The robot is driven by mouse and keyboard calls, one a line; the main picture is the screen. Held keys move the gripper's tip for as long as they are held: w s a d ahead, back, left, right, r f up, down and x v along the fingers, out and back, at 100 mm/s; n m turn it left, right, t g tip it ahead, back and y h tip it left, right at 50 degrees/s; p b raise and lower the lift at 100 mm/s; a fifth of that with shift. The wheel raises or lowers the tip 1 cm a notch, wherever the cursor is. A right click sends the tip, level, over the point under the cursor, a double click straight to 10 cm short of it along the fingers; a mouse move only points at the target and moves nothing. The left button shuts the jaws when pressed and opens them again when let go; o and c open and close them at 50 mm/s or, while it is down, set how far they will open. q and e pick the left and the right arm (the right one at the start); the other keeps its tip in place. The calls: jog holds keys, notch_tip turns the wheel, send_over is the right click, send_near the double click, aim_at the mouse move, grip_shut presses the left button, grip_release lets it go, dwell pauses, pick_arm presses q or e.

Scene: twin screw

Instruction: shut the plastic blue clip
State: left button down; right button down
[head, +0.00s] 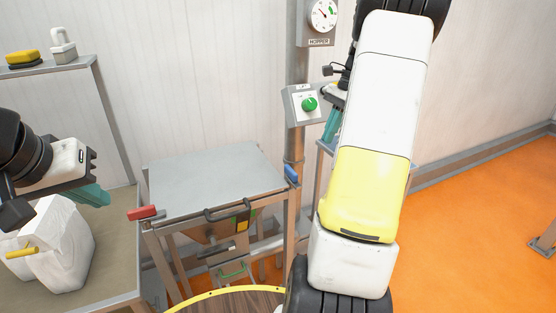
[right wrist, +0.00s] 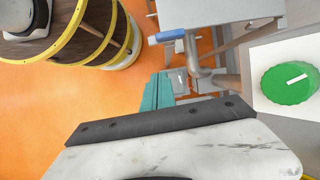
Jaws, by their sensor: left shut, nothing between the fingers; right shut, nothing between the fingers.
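A blue piece (head: 291,173), the only blue clip-like thing I see, sits at the right corner of the grey-topped metal stand. In the right wrist view it is a small blue bar (right wrist: 166,36) beyond my fingertips; I cannot tell whether it is open or shut. My right gripper (head: 331,126), with teal fingers, is shut and empty near the green-knob box, above and right of the blue piece. Its fingers also show in the right wrist view (right wrist: 160,84), apart from the blue piece. My left gripper (head: 97,196) is shut and empty above the left bench, near a white bag.
The metal stand (head: 215,175) has a red piece (head: 143,213) at its left corner. The white bag (head: 62,250) has a yellow clip (head: 22,253). A barrel (right wrist: 75,38) stands on the orange floor.

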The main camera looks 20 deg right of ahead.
aim_at(292, 176)
jog(key=shift+w+d+f+m, duration=0.25)
jog(key=shift+d+f+m, duration=0.05)
jog(key=shift+d+f, duration=0.1)
jog(key=a+f, duration=0.7)
jog(key=f, duration=0.2)
jog(key=shift+s+a, duration=0.35)
